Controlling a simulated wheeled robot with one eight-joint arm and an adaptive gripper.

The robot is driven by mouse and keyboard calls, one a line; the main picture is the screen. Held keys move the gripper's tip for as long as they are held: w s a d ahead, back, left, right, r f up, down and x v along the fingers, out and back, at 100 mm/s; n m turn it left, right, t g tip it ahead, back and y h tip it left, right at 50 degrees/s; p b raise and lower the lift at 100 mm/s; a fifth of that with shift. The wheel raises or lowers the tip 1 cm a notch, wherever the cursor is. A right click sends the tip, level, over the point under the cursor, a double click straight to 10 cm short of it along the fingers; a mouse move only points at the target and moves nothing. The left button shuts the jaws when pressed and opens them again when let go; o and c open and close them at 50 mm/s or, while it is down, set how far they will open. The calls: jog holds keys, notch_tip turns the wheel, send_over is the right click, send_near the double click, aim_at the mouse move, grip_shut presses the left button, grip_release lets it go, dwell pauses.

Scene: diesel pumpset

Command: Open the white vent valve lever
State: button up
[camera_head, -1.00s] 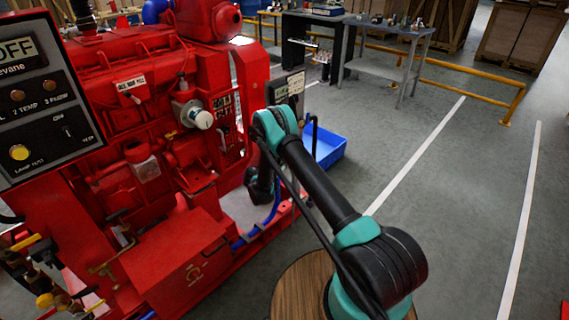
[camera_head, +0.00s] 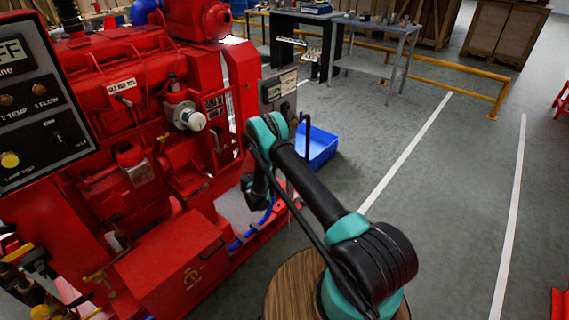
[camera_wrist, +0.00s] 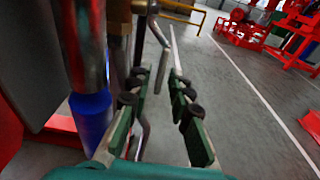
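In the wrist view, a pale grey bent lever (camera_wrist: 162,66) hangs from beside a brass fitting (camera_wrist: 118,14); it looks like the vent valve lever. Its lower end lies near the fingertips, toward the left finger. I cannot tell whether they touch. My gripper (camera_wrist: 161,80) is open, its green-padded fingers apart, with floor visible between them. Another bent grey rod (camera_wrist: 144,132) shows beside the left finger. In the head view, the lever cannot be made out, and my arm hides the gripper.
The red diesel pumpset (camera_head: 120,130) fills the left of the head view. A blue pipe section (camera_wrist: 92,118) and upright pipes stand close left of the gripper. A blue crate (camera_head: 318,148) sits on the floor behind my arm. Open floor lies to the right.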

jog(key=shift+o, duration=0.2)
jog(key=shift+a, duration=0.1)
jog(key=v, duration=0.7)
jog(key=shift+s+a, duration=0.1)
jog(key=shift+s, duration=0.05)
jog(key=shift+r, duration=0.1)
jog(key=c, duration=0.4)
jog(key=shift+r, duration=0.25)
jog(key=shift+c, duration=1)
jog(key=r+g+y, duration=0.1)
jog(key=a+r+g+y, duration=0.1)
jog(key=r, duration=0.1)
jog(key=shift+r+g, duration=0.2)
jog(key=shift+g, duration=0.2)
grip_shut()
jog(key=s+a+r+g+y, duration=0.2)
jog(key=s+r+g+y, duration=0.1)
jog(key=r, duration=0.2)
jog(key=w+r+x, duration=0.1)
jog(key=x, duration=1.2)
jog(key=shift+d+y, duration=0.2)
jog(key=shift+y, duration=0.1)
